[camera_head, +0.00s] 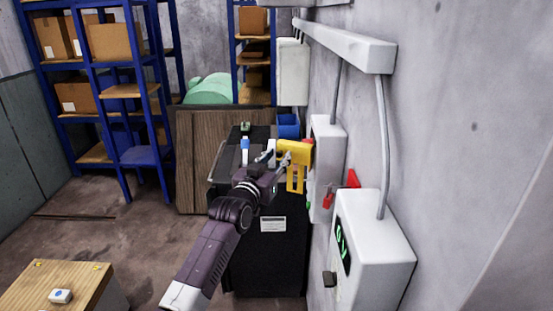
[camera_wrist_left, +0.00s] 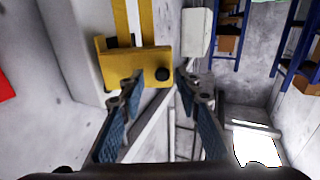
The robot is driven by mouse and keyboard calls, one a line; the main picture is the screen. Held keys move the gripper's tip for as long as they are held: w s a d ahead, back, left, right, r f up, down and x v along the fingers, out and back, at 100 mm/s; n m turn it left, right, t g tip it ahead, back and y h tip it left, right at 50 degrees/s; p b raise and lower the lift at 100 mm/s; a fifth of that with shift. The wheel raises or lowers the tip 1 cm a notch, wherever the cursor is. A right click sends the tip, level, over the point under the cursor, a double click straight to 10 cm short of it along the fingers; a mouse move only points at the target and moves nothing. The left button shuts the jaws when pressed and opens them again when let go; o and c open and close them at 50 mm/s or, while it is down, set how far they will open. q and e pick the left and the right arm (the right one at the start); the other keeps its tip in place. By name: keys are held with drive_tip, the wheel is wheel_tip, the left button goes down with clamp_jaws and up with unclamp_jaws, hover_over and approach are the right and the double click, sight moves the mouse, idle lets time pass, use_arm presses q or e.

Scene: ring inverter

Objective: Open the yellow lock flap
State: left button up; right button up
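The yellow lock flap (camera_head: 296,152) is on the side of a white wall-mounted box (camera_head: 326,140). Its lower plate with slots hangs down in the head view. My left gripper (camera_head: 274,157) is just left of the flap. In the left wrist view, the yellow lock flap (camera_wrist_left: 140,65) lies straight ahead, with a dark round knob (camera_wrist_left: 163,76) at its edge. The fingers of my left gripper (camera_wrist_left: 160,88) are apart, with the knob seen between their tips. I cannot tell whether a finger touches the flap. My right gripper is not in view.
A red lever (camera_head: 328,198) and a red part (camera_head: 353,179) are below the flap. A white box with a green display (camera_head: 372,250) is nearer on the right wall. A black cabinet (camera_head: 268,262) stands under my left arm. Blue shelves (camera_head: 128,80) are at the back.

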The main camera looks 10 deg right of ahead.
use_arm(q)
drive_tip(key=shift+s+a+f, duration=0.15)
drive_tip(key=shift+s+a, duration=0.25)
drive_tip(key=shift+s, duration=0.05)
drive_tip(key=v, duration=1.1)
drive_tip(key=shift+d, duration=0.1)
